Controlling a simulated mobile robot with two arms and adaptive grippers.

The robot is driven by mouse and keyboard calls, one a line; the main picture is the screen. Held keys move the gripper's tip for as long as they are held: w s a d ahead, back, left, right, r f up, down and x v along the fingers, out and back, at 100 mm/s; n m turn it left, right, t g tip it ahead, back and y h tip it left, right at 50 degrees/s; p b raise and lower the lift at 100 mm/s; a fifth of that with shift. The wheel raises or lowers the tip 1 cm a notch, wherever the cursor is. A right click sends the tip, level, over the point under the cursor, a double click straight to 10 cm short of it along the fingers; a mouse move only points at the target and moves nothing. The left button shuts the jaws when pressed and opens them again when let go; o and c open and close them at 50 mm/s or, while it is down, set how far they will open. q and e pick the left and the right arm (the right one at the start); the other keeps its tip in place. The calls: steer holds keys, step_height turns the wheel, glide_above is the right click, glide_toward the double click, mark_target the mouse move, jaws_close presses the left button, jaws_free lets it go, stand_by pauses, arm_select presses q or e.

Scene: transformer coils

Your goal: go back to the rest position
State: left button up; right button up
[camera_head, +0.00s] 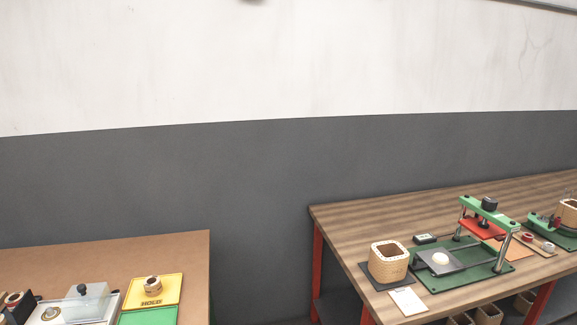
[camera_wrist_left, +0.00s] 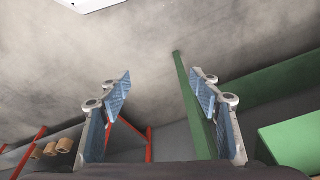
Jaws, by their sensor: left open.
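My left gripper (camera_wrist_left: 160,95) shows in the left wrist view, with its two blue-padded fingers spread apart and nothing between them. Beyond the fingers are grey floor or wall surfaces and a green beam (camera_wrist_left: 192,100). Neither gripper shows in the head view. My right gripper is in no view.
In the head view, a brown table (camera_head: 190,255) at lower left bears a yellow tray (camera_head: 170,288) with a small coil and a green tray (camera_head: 148,317). A wooden workbench (camera_head: 340,225) at right bears a green press (camera_head: 488,220) and a coil (camera_head: 388,262). A gap separates them.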

arm_select(q)
steer(key=s+a+f+g+b, duration=0.15)
steer(key=s+f, duration=0.25)
steer(key=f, duration=0.7)
steer(key=s+d+f+t+b, duration=0.1)
steer(key=s+f+b, duration=0.15)
steer(key=f, duration=0.95)
steer(key=s+a+f+g+b, duration=0.1)
steer(key=s+a+f+b, duration=0.1)
steer(key=s+f, duration=1)
steer(key=shift+s+a+f+b, duration=0.2)
steer(key=shift+s+a+b, duration=0.25)
steer(key=shift+s, duration=0.45)
